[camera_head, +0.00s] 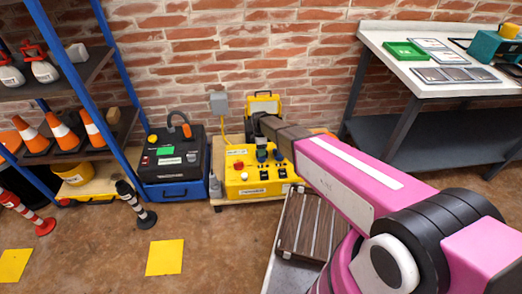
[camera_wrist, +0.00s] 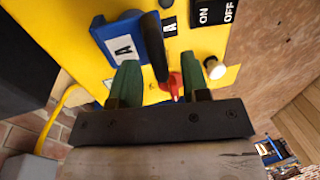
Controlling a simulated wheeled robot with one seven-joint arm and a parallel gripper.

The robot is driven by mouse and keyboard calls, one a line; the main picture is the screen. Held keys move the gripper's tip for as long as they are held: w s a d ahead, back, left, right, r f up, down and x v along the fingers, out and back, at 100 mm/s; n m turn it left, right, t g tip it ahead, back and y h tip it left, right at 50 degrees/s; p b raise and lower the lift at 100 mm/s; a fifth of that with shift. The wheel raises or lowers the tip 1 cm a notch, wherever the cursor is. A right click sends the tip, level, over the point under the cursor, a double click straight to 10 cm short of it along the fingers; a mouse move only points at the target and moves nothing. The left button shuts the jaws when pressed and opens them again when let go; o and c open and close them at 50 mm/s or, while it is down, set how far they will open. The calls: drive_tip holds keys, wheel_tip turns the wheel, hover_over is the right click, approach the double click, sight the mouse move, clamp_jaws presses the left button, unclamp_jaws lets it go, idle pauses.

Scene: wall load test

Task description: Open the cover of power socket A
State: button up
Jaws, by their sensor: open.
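Contact cannot be told. The hinge of the cover is not clear.
A white round knob (camera_wrist: 215,68) is beside the right finger, under an ON/OFF label (camera_wrist: 215,12). A black-and-blue case (camera_head: 175,160) stands left of the yellow box. A workbench (camera_head: 420,90) is at the right and a shelf with cones (camera_head: 62,130) at the left.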

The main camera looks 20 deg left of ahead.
clamp_jaws()
drive_tip(key=shift+w, duration=0.1)
drive_tip(key=w+g, duration=0.1)
drive_tip(key=w+a+r+g+h, duration=0.1)
drive_tip(key=g, duration=0.1)
drive_tip(key=shift+w+a+r+g+h, duration=0.25)
drive_tip(key=shift+w+g+h, duration=0.25)
drive_tip(key=shift+g, duration=0.45)
drive_tip(key=shift+w+a+r+g+h, duration=0.1)
drive_tip(key=shift+w+r+g+h, duration=0.1)
drive_tip(key=shift+w+g+h, duration=0.55)
drive_tip(key=shift+s+g+y, duration=0.25)
drive_tip(key=shift+s+g, duration=0.05)
unclamp_jaws()
